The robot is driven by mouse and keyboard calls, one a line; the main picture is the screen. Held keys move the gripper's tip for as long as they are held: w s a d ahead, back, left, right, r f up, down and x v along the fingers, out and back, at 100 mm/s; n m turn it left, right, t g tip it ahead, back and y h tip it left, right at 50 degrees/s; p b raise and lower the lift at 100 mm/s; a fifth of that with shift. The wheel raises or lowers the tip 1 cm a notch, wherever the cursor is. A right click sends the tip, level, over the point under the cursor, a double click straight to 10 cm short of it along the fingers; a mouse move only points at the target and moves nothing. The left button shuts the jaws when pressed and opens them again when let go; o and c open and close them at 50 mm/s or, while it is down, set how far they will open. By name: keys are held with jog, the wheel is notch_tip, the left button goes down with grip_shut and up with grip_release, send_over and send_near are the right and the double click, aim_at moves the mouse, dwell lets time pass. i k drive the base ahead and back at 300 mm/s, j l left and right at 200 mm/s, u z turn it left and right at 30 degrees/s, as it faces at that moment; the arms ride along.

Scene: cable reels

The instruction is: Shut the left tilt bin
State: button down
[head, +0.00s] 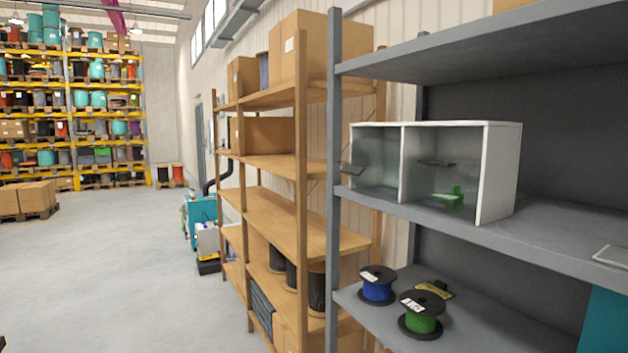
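A white two-compartment tilt-bin unit (498,170) with clear fronts stands on the middle grey shelf at the right. The left tilt bin (378,172) is the compartment on the left. Its dark handle (350,168) sticks out past the unit's left edge, so this bin looks tilted out; how far is hard to tell. The right tilt bin (437,190) has its dark handle (437,163) within its front and looks shut, with a green object (450,196) seen through it. My gripper is not in view.
Blue (377,286) and green (421,314) cable reels stand on the lower grey shelf, near a yellow-labelled item (434,289). A grey upright (333,180) stands just left of the unit. A wooden rack (300,220) is beyond. The floor (110,270) at left is clear.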

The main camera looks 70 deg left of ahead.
aim_at(355, 171)
jog(key=u, duration=1.55)
